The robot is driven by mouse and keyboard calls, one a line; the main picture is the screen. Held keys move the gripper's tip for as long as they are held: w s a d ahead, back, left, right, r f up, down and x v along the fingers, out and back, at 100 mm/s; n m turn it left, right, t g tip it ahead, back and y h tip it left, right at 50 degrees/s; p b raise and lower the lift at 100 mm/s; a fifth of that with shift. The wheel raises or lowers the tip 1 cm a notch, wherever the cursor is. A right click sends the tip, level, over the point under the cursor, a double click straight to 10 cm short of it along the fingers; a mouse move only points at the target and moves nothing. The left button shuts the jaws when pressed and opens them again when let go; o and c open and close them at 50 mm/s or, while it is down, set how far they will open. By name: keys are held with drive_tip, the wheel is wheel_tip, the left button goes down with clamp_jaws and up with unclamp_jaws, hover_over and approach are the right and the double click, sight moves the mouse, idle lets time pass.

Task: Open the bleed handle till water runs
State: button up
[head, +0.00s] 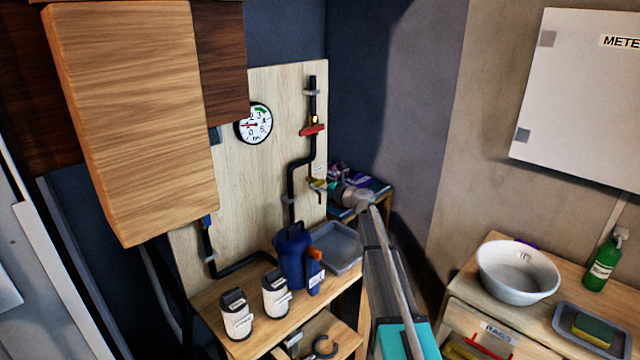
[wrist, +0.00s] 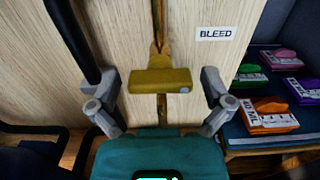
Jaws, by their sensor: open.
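The bleed handle (wrist: 160,82) is a yellow bar lying crosswise on a thin brass pipe in the wrist view, with a BLEED label (wrist: 214,33) to its upper right. It is small in the head view (head: 317,184), low on the wooden board. My gripper (wrist: 160,78) is open, one finger on each side of the handle, with a gap visible at both ends. In the head view my gripper (head: 350,194) reaches the board's right edge. I see no water running from the outlet below the handle.
A grey tray (head: 338,262) and a blue jug (head: 290,245) stand on the bench below, beside two white-labelled containers. A red valve handle (head: 312,130) and a gauge (head: 253,123) are higher on the board. Colourful labelled items (wrist: 272,116) lie on a blue surface at right.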

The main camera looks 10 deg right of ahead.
drive_tip(key=shift+w+a, duration=0.2)
drive_tip(key=c, duration=1)
drive_tip(key=shift+o, duration=0.2)
drive_tip(key=shift+n, duration=0.3)
drive_tip(key=n, duration=0.4)
drive_tip(key=shift+s+a+n, duration=0.1)
drive_tip(key=shift+n, duration=0.3)
drive_tip(key=n, duration=0.5)
drive_tip(key=shift+f, duration=0.1)
drive_tip(key=shift+n, duration=0.3)
